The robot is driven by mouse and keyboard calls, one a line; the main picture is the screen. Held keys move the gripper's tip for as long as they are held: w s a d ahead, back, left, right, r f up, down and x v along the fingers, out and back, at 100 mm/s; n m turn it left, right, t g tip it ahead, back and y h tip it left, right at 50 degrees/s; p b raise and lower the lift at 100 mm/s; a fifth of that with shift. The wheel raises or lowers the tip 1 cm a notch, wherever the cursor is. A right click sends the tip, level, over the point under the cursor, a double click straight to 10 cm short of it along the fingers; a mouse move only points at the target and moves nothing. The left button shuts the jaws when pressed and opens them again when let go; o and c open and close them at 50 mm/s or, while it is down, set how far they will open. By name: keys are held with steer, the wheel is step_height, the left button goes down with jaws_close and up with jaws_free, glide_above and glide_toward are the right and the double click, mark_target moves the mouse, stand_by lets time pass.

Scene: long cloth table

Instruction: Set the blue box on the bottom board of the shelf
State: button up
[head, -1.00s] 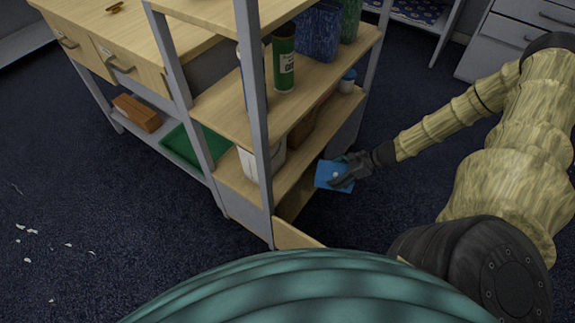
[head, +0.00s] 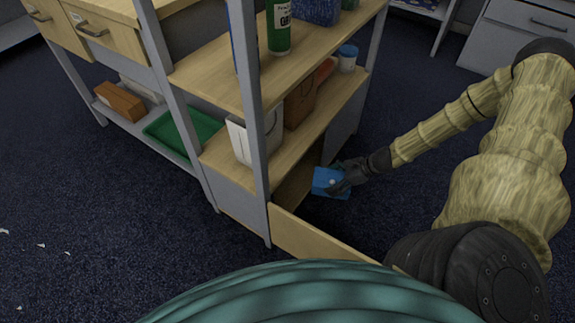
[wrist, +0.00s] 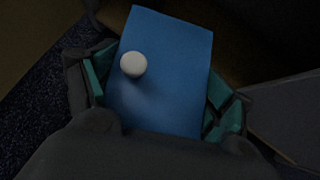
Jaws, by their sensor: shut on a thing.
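The blue box (head: 331,183) has a white round knob on one face. My gripper (head: 347,180) is shut on it, near the lower right of the shelf in the head view. In the wrist view the blue box (wrist: 170,85) sits between the two teal-padded fingers of my gripper (wrist: 160,98). The shelf has a grey frame and wooden boards. Its bottom board (head: 297,195) shows only in part, in shade, behind a wooden front piece (head: 320,243). The box is at the open side of the lowest level; whether it touches the board I cannot tell.
The middle board (head: 300,143) holds a white container (head: 240,140), a brown box (head: 301,104) and a blue-lidded jar (head: 347,58). A green can (head: 278,28) stands on the board above. A grey post (head: 254,120) rises in front.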

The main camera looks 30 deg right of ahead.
step_height(320, 180, down, 6)
steer(key=b, duration=0.4)
steer(key=shift+r, duration=0.2)
steer(key=w+a+b, duration=0.4)
steer(key=w, duration=0.5)
steer(key=w+a+b, duration=0.4)
steer(key=w, duration=0.5)
steer(key=f+b, duration=0.1)
steer(key=f, duration=0.1)
steer(key=f+b, duration=0.1)
steer(key=f, duration=0.1)
steer(key=f+b, duration=0.2)
steer(key=f, duration=0.1)
steer(key=shift+d, duration=0.25)
steer(key=shift+w+f+b, duration=0.1)
steer(key=shift+w+b, duration=0.1)
steer(key=shift+b, duration=0.1)
steer(key=o, duration=1.1)
